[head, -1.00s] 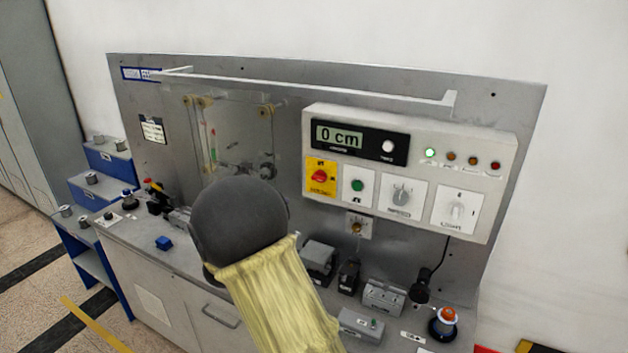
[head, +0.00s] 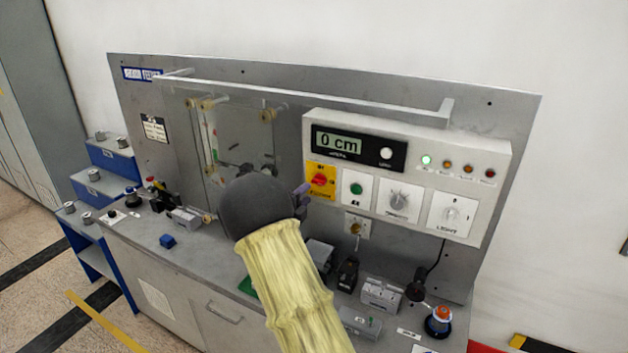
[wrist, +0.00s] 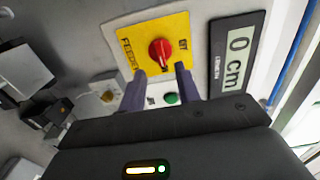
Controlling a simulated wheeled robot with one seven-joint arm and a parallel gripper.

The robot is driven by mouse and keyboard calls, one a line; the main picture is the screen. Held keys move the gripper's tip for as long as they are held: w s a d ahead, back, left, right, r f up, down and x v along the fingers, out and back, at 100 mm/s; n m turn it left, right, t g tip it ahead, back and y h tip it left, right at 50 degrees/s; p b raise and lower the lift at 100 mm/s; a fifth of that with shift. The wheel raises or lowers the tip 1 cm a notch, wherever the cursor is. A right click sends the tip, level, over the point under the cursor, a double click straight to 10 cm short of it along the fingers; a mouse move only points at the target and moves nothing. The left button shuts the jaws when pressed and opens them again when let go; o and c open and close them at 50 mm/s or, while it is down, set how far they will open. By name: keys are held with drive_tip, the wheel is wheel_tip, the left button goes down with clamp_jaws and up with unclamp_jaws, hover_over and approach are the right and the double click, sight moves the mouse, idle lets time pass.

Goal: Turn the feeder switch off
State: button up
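The feeder switch is a red rotary knob (head: 320,180) on a yellow plate (head: 313,168) at the left end of the control box. In the wrist view the red knob (wrist: 160,52) sits in the middle of its yellow plate (wrist: 124,39). My gripper (wrist: 161,72) is open, with its two dark fingers apart and nothing between the tips. The fingertips lie over the plate's near edge, short of the knob, which lines up with the gap. In the head view, my gripper (head: 302,192) shows only partly, at the plate's lower left; my arm hides the rest.
A green button (head: 356,188) is right beside the yellow plate. The display (head: 338,143) above reads 0 cm. Two more dials (head: 398,200) and lamps are farther right. A rail (head: 300,98) runs above. Several small devices stand on the bench (head: 185,262) below.

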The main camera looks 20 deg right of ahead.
sight(317, 184)
drive_tip(key=p+x, duration=0.2)
drive_tip(key=x, duration=0.4)
drive_tip(key=shift+d, duration=0.1)
clamp_jaws()
